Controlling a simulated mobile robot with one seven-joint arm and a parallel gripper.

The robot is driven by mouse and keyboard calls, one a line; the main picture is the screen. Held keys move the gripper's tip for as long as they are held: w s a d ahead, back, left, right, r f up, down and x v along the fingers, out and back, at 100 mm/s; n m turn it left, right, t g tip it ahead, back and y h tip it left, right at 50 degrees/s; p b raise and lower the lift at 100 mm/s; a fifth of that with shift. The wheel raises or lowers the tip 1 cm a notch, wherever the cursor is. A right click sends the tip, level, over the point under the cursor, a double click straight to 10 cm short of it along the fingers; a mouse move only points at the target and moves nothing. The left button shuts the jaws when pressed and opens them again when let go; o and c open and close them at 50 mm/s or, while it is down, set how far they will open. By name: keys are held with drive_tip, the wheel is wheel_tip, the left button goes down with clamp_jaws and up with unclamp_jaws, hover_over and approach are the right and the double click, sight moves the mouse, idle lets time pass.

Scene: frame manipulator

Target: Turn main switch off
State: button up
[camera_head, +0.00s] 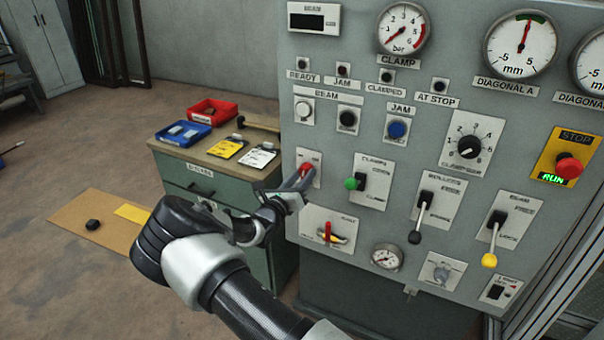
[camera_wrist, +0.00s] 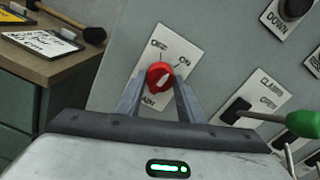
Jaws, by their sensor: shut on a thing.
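The main switch is a red round knob (camera_wrist: 160,76) on a white plate marked OFF at upper left and ON at upper right. A pale mark shows on the knob; it seems to lean toward the ON side, but it is too small to be sure. In the head view the knob (camera_head: 306,168) sits at the left edge of the grey control panel (camera_head: 330,120). My gripper (camera_head: 301,177) reaches it from the lower left. In the wrist view my gripper's fingers (camera_wrist: 160,88) stand on either side of the knob and are shut on it.
A lever with a green ball (camera_head: 351,184) is just right of the switch. A red-handled valve (camera_head: 328,232) is below. A red stop button (camera_head: 568,167) with a lit RUN sign is far right. A green cabinet (camera_head: 203,179) with trays stands at left.

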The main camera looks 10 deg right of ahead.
drive_tip(key=n+p, duration=0.1)
drive_tip(key=n, duration=0.2)
drive_tip(key=shift+r+n, duration=0.1)
drive_tip(key=shift+n, duration=0.2)
drive_tip(key=shift+n+p, duration=0.7)
drive_tip(key=shift+n, duration=1.2)
drive_tip(key=o, duration=1.1)
drive_tip(key=shift+c, duration=0.2)
drive_tip(key=shift+s, duration=0.1)
drive_tip(key=v, duration=1.7)
drive_tip(key=shift+s, duration=0.1)
